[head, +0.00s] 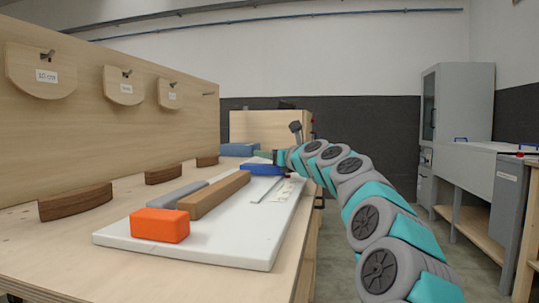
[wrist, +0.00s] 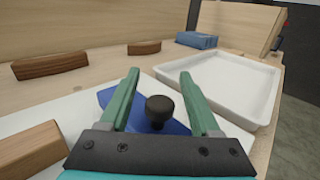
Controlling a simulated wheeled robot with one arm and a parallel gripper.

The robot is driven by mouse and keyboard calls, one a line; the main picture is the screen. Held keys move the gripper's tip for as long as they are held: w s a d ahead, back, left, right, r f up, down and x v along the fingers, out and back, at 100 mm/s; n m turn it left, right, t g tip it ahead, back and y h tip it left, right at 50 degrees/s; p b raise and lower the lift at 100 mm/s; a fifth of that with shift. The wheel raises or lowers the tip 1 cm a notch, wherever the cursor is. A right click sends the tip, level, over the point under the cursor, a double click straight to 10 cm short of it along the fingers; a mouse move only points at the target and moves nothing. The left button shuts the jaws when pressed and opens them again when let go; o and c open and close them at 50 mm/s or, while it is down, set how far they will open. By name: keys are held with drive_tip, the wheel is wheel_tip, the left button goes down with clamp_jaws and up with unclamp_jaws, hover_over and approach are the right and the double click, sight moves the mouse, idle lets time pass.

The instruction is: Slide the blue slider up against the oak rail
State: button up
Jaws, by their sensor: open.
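The blue slider (head: 262,170) lies flat on the far part of the white board (head: 232,248). In the wrist view the slider (wrist: 178,127) shows a round black knob (wrist: 159,108) on top. The oak rail (head: 215,195) is a light brown bar on the board; its end also shows in the wrist view (wrist: 32,147) at lower left. White surface shows between rail and slider there. My gripper (wrist: 158,75) is open, its green fingers on either side of the knob. I cannot tell whether they touch it. In the head view my gripper (head: 273,157) is over the slider.
An orange block (head: 160,226) and a grey bar (head: 178,195) sit beside the rail. Dark wooden curved pieces (head: 76,202) line the bench at left. A white tray (wrist: 262,118) and a blue item (wrist: 197,40) are beyond the slider. A wooden panel stands at left.

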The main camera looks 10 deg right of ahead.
clamp_jaws()
idle(0.5)
idle(0.9)
